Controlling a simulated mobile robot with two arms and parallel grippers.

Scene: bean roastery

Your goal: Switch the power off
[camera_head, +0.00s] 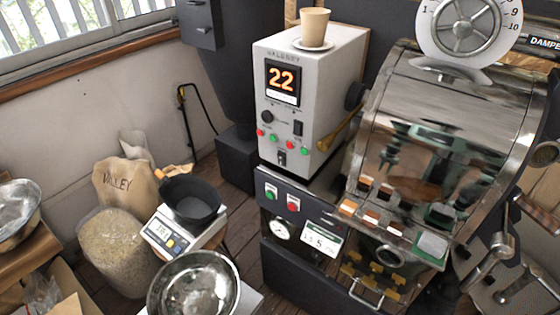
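A light grey control box (318,85) stands at the centre, its orange display (282,80) lit and reading 22. Its front has a black knob (267,116), a dark rocker-like switch (298,128), several small red and green buttons or lamps (274,138), and a small dark switch (280,158) at the bottom. The black panel below has a green button (270,192) and a red button (293,204). I cannot read which control is the power switch or its position. Neither of my grippers is visible.
A shiny roaster drum (445,125) stands right of the box. A paper cup on a saucer (314,30) sits on top. At lower left are a scale (168,238) bearing a black pan (190,203), a metal bowl (195,285) and a bean sack (125,240).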

